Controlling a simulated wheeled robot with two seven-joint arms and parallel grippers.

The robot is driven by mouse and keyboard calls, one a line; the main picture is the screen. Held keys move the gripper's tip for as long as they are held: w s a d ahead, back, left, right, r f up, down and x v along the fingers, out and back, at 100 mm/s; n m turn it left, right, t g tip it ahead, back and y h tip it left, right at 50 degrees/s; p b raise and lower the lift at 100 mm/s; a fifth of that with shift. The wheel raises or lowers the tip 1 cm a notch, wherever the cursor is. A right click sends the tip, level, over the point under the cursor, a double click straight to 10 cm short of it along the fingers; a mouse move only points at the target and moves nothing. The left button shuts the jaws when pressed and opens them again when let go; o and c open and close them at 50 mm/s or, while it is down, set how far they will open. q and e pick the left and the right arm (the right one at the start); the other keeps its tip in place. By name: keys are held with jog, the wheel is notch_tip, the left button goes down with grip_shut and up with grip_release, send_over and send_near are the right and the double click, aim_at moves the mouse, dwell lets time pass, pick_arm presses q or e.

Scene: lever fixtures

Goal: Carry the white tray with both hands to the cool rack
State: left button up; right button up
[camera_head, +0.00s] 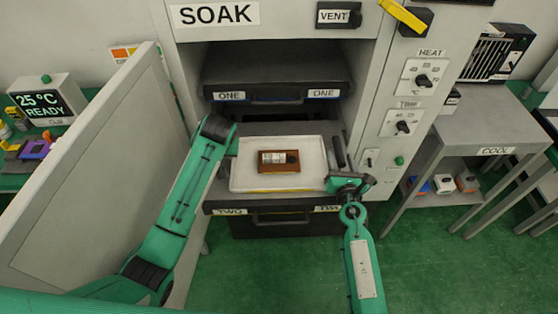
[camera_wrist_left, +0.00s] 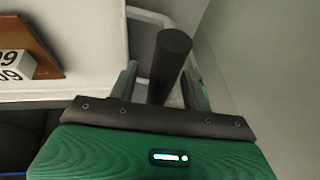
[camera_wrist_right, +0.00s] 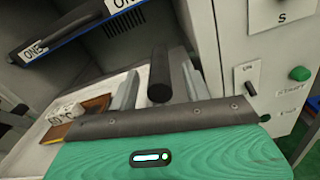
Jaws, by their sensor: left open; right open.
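The white tray (camera_head: 240,178) lies on the pulled-out shelf TWO (camera_head: 290,206) of the SOAK cabinet. A brown block with a white label (camera_head: 279,161) lies in it. A black upright handle (camera_head: 339,152) stands at the tray's right side. My right gripper (camera_wrist_right: 155,90) is open, with this handle between its fingers. My left gripper (camera_wrist_left: 165,88) is open around another black handle (camera_wrist_left: 170,60) at the tray's left side; the arm hides that handle in the head view. The cool rack (camera_head: 485,122) is the grey table labelled COOL at the right.
Shelf ONE (camera_head: 275,90) is just above and behind the tray. A slatted black-and-white unit (camera_head: 490,52) stands at the rack's back. Green floor (camera_head: 430,260) is open before the rack.

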pick_arm(q)
jog(key=shift+x, duration=1)
pick_arm(e)
jog(key=shift+w+a, duration=0.1)
jog(key=shift+w, duration=0.85)
pick_arm(q)
jog(key=shift+c, duration=0.4)
pick_arm(e)
jog(key=shift+c, duration=0.4)
pick_arm(q)
grip_shut()
pick_arm(e)
grip_shut()
